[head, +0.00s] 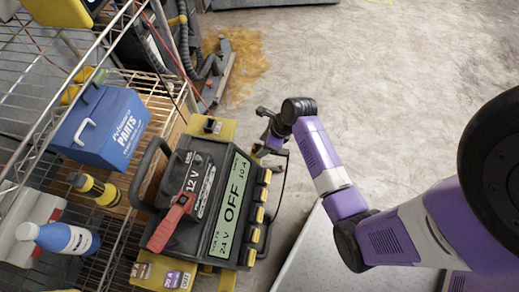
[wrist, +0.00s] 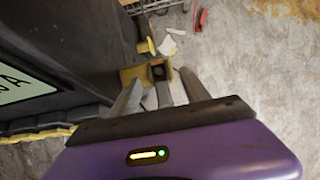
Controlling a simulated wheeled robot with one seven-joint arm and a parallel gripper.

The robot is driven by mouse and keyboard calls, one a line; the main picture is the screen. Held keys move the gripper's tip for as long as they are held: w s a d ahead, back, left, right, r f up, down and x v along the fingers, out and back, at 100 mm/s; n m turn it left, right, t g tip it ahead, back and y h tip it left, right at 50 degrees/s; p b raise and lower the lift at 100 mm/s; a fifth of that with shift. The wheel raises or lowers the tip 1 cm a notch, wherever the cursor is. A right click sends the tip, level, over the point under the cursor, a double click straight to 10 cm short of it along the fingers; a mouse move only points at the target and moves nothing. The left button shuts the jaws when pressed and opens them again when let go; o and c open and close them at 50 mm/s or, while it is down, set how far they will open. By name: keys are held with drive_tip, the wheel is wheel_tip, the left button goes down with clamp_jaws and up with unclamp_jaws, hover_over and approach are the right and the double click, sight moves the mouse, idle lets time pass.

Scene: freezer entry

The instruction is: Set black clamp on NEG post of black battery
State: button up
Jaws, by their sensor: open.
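My gripper (head: 265,122) is open beside the far right corner of a black and yellow unit with an "OFF" display (head: 231,208). In the wrist view, my gripper's fingers (wrist: 162,92) stand apart on either side of a small dark piece at a yellow bracket (wrist: 131,75). I cannot tell whether this piece is the black clamp, or whether the fingers touch it. A black cable (head: 281,195) loops down the unit's right side from near my gripper. A red clamp (head: 173,221) lies on the unit's top. I cannot make out a separate black battery or its NEG post.
A wire shelf (head: 52,103) on the left holds a blue "PARTS" box (head: 101,127), a blue and white bottle (head: 64,239) and a yellow and black item (head: 96,188). Concrete floor (head: 385,62) is open at the upper right. A yellow stain marks it.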

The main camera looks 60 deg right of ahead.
sight(261, 147)
drive_tip(key=shift+w+f, duration=0.2)
drive_tip(key=shift+f, duration=0.35)
drive_tip(key=shift+a, duration=0.1)
clamp_jaws()
drive_tip(key=shift+r, duration=0.1)
wheel_tip(261, 147, up, 21)
drive_tip(key=p, duration=0.7)
drive_tip(key=shift+r+p, duration=1.45)
drive_tip(key=shift+p, duration=1.1)
